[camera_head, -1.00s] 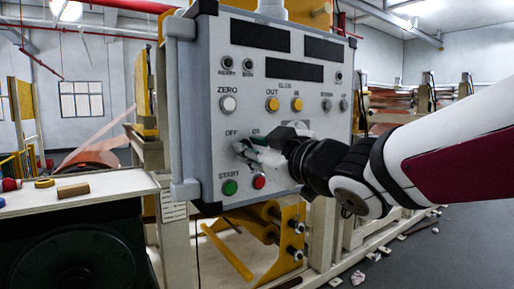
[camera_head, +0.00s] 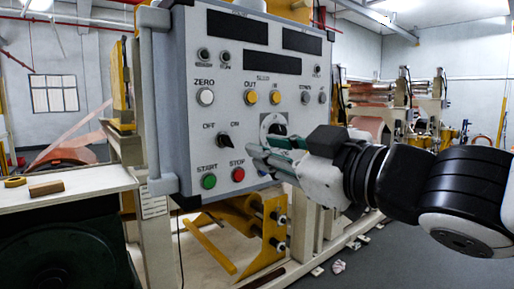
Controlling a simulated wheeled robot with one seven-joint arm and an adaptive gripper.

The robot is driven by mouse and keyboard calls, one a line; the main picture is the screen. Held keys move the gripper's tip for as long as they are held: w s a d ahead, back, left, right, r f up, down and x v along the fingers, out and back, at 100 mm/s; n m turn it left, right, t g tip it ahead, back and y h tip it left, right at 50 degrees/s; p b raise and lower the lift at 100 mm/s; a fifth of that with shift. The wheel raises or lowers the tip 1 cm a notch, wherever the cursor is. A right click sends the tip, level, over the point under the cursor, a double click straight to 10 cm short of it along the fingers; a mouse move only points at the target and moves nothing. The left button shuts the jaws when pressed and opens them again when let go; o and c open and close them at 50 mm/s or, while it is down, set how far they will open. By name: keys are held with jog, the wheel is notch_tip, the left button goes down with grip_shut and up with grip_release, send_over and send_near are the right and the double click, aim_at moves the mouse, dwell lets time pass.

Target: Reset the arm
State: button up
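My gripper (camera_head: 262,158) is at the lower right of the grey control panel (camera_head: 190,125), with its fingers pointing left in front of the panel face. I cannot tell whether the fingertips touch the panel, or how far apart they are. The OFF/ON switch (camera_head: 223,142) is to the left of the fingers and shows clear of them. The green START button (camera_head: 208,181) and the red STOP button (camera_head: 238,174) are below the switch. A round dial (camera_head: 272,124) is just above the fingers and partly hidden by my gripper.
A white-topped bench (camera_head: 90,185) with a wooden block (camera_head: 46,188) and a yellow ring (camera_head: 14,181) is at the left. Yellow rollers and brackets (camera_head: 262,240) are below the panel. Copper foil machines (camera_head: 400,95) stand at the back right.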

jog(key=shift+d, duration=0.1)
jog(key=s+d+f+m+g+h, duration=0.2)
jog(key=d+f+m+g+h, duration=0.1)
jog(key=d+f+m+h, duration=0.95)
jog(key=s+f+g+y, duration=0.1)
jog(key=s+f+g, duration=0.2)
jog(key=s, duration=0.3)
jog(key=s+d+f+g+y, duration=0.1)
jog(key=s+f+g, duration=0.2)
jog(key=s, duration=0.3)
jog(key=shift+s+f+g, duration=0.4)
jog(key=shift+f, duration=0.45)
